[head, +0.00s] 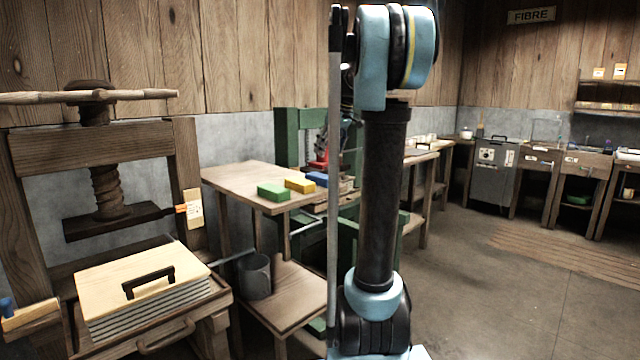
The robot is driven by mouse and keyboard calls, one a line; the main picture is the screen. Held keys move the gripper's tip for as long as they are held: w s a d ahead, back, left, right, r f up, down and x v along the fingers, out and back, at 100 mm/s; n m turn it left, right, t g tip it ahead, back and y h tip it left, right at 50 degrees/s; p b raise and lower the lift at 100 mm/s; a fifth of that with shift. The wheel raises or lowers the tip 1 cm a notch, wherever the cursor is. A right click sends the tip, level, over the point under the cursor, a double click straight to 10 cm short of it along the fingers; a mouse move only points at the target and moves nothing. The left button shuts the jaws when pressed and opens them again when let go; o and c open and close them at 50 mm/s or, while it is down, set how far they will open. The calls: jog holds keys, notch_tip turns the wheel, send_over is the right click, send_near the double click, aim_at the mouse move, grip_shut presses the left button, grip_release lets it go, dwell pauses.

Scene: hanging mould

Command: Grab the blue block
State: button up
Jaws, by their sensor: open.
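The blue block (316,179) lies on the wooden table, at the right end of a short row of blocks near the table's right side. The yellow block (299,185) lies just left of it, and the green block (273,192) is left of that and nearer to me. My own arm stands upright just right of the blocks in the picture and hides what is behind it. I cannot make out my gripper; a dark and red shape behind the blue block is too small and covered to identify.
The wooden table (240,178) has bare room left of the blocks. A green frame (290,140) stands behind it. A wooden screw press (97,190) with a stack of moulds (140,275) fills the left. A grey bucket (256,277) sits on a lower shelf. Floor is open at right.

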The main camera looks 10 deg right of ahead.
aim_at(321, 175)
jog(key=x, duration=1.1)
jog(key=shift+f, duration=0.1)
jog(key=c, duration=1.2)
